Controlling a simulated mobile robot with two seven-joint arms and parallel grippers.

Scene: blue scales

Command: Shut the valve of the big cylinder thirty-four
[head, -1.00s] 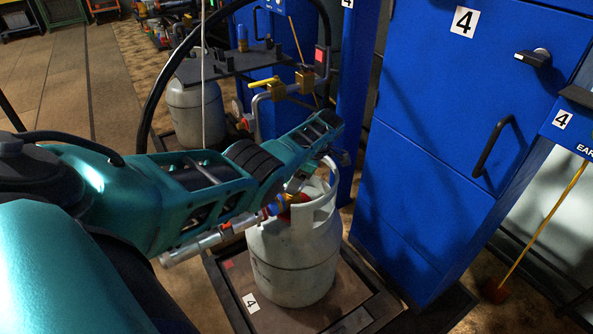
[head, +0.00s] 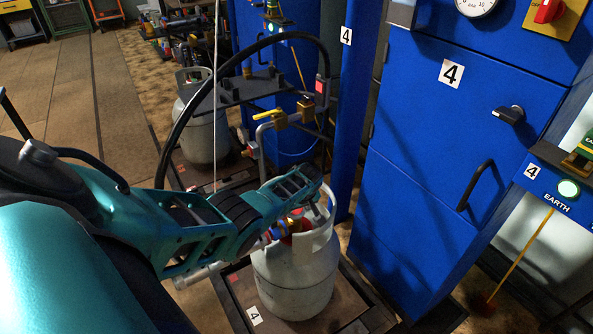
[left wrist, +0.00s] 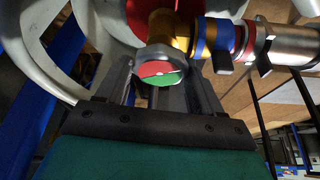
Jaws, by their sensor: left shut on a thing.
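A big pale grey gas cylinder (head: 293,283) stands upright inside its collar on a scale platform (head: 237,290) marked 4. No thirty-four is legible on it. Its valve knob has a red and green face (left wrist: 160,70) in the left wrist view, with a brass body (left wrist: 168,33) behind it. My left gripper (head: 316,207) reaches over the collar from the left. In the left wrist view its fingers are on both sides of the knob, shut on it. The fingertips are mostly hidden in the head view. My right gripper is out of view.
A tall blue cabinet (head: 415,190) marked 4 stands close right of the cylinder. A black hose (head: 183,125) arches behind my arm, near a yellow-handled pipe valve (head: 268,115). Another grey cylinder (head: 200,135) stands farther back. The floor at the left is open.

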